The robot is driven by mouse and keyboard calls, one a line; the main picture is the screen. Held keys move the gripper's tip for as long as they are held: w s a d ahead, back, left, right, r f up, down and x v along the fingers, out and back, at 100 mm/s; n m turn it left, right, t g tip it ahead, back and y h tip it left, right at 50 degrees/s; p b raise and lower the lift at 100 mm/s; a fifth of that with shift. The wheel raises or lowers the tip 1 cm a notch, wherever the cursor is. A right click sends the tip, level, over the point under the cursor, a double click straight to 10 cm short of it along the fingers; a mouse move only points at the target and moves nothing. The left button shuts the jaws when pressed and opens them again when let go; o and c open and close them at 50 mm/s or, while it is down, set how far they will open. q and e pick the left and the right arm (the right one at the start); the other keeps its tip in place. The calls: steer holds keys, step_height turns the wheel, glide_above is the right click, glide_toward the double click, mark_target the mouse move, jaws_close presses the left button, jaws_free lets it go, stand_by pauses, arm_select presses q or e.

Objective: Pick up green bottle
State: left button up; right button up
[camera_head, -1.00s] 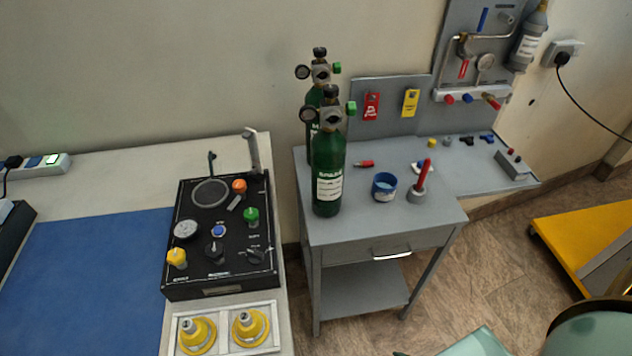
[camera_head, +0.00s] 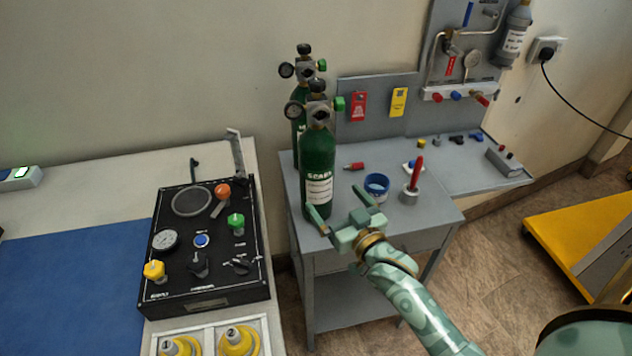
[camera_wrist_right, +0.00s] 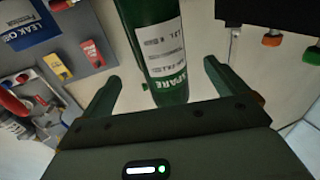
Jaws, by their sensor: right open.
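Two green bottles with gauges and valves stand upright on the grey side table. The front green bottle (camera_head: 317,165) has a white label reading SPARE, and it partly hides the rear green bottle (camera_head: 298,128). My right gripper (camera_head: 338,203) is open at the near side of the front bottle, low on its body. In the right wrist view the front bottle (camera_wrist_right: 160,45) shows between and beyond the two open fingers (camera_wrist_right: 160,85); I cannot tell whether either finger touches it. My left gripper is not in view.
The grey table (camera_head: 425,215) also holds a blue cup (camera_head: 377,188), a red-handled tool in a holder (camera_head: 414,180) and a small red item (camera_head: 354,166). A black control panel (camera_head: 205,250) lies on the bench at left. A grey backboard (camera_head: 375,120) stands behind.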

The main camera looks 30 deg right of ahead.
mark_target(325, 188)
steer(key=w, duration=0.4)
steer(key=shift+w+f+b, duration=0.1)
steer(key=shift+b, duration=0.25)
steer(key=w, duration=0.2)
steer(key=w+b, duration=0.1)
steer(key=w, duration=0.2)
steer(key=shift+w+a+r+b, duration=0.1)
steer(key=shift+w+r+b, duration=0.15)
steer(key=shift+w+b, duration=0.1)
steer(key=shift+s+r, duration=0.1)
steer(key=shift+s, duration=0.05)
steer(key=c, duration=2)
steer(key=shift+r, duration=0.25)
steer(key=shift+c, duration=0.6)
